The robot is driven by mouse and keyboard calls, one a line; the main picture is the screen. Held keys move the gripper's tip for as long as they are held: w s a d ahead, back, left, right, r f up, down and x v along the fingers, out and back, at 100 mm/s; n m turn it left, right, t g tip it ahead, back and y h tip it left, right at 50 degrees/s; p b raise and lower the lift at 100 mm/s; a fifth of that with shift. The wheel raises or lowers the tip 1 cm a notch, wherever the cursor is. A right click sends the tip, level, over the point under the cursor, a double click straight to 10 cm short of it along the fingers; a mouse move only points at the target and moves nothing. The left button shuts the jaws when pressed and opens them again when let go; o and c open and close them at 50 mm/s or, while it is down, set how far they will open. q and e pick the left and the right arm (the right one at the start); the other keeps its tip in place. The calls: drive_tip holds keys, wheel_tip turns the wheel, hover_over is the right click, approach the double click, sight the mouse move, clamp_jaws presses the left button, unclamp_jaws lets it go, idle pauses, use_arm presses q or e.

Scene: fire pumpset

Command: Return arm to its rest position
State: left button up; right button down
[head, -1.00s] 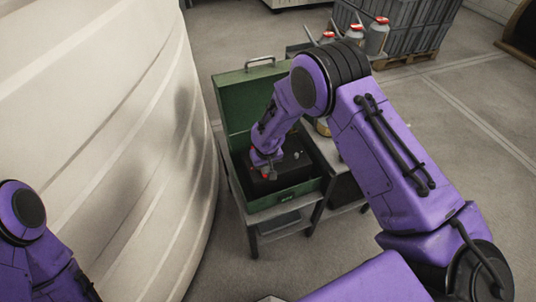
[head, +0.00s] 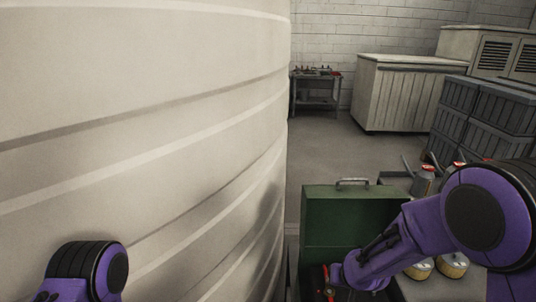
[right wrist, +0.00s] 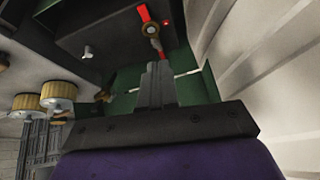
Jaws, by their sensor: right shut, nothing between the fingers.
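My right arm (head: 400,240) reaches over an open green metal box (head: 352,222), whose raised lid has a handle on top. In the right wrist view my right gripper (right wrist: 159,75) has its fingers together and empty. They point toward a red-handled fitting (right wrist: 151,30) on a black unit (right wrist: 115,32) inside the green box; I cannot tell whether they touch it. In the head view the right fingertips are not clear at the bottom edge. Only an upper part of my left arm (head: 88,270) shows at the lower left; its gripper is outside the picture.
A large cream ribbed tank (head: 140,130) fills the left side, close to the green box. Tan-lidded containers (head: 453,266) and red-capped grey bottles (head: 424,180) stand at right. Grey crates (head: 480,118), a cabinet (head: 400,92) and a small table (head: 317,92) are behind. The middle floor is clear.

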drive_tip(key=s+d+f+m+h+b, duration=0.1)
drive_tip(key=s+d+f, duration=0.2)
drive_tip(key=s+f, duration=0.4)
drive_tip(key=s+d+f+m+g+h+b, duration=0.1)
drive_tip(key=s+f, duration=0.6)
drive_tip(key=s, duration=0.7)
drive_tip(key=s+d+f+m+g+h+b, duration=0.1)
drive_tip(key=s+d+f, duration=0.4)
drive_tip(key=s, duration=0.5)
drive_tip(key=shift+s+f+m+h+b, duration=0.3)
drive_tip(key=shift+f+m+b, duration=0.3)
drive_tip(key=shift+f+m, duration=0.3)
drive_tip(key=shift+d, duration=0.1)
